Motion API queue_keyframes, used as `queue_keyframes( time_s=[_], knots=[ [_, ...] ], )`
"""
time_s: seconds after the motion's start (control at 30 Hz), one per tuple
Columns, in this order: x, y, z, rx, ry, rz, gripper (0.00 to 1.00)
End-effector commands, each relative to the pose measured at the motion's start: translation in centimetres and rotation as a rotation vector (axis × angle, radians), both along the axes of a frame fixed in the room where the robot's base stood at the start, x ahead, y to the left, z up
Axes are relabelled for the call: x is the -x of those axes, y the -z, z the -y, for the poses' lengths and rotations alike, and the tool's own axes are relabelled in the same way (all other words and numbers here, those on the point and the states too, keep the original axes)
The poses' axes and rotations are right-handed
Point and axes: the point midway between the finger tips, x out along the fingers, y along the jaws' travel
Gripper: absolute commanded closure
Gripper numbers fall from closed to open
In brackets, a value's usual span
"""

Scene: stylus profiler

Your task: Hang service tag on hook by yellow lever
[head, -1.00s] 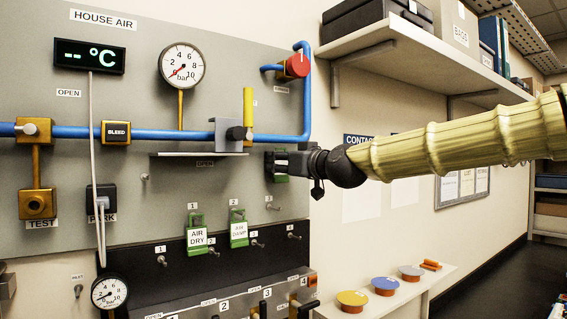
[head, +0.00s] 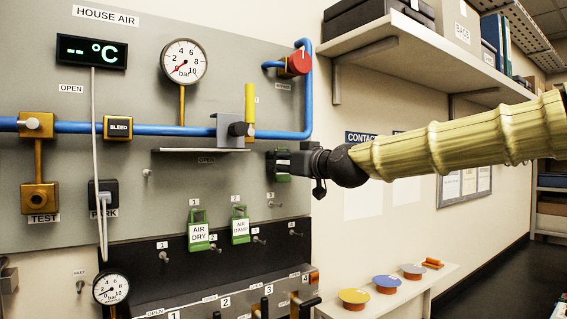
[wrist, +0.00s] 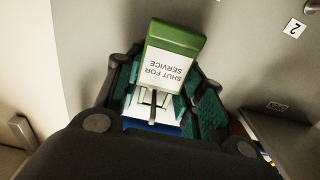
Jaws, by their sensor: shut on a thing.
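The green service tag (wrist: 176,40), with a white label reading "SHUT FOR SERVICE", is held between the pads of my gripper (wrist: 163,88) in the wrist view, its lettering upside down there. In the head view my gripper (head: 284,164) is at the right edge of the grey panel, below and right of the yellow lever (head: 250,104). Only a little of the tag's green shows there. The yellow lever stands upright on a valve on the blue pipe. I cannot make out a hook right beside the lever; a peg (head: 270,204) labelled 3 sits lower down.
A thin ledge (head: 200,151) juts out below the valve. A wall shelf (head: 400,40) is above my arm, and a low shelf (head: 400,290) is below.

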Motion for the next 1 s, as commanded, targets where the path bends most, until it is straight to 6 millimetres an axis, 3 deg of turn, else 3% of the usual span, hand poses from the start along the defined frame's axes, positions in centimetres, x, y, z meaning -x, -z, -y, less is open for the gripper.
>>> queue_keyframes(
  time_s=[0.27,0.3,0.43,1.0],
  knots=[
    [0.0,0.06,0.0,0.0,0.0,0.0,0.99],
    [0.0,0.05,0.0,0.0,0.0,0.0,0.59],
    [0.0,0.06,-0.01,0.0,0.0,0.0,0.36],
    [0.04,0.08,0.03,0.001,0.0,0.001,0.4]
  ],
)
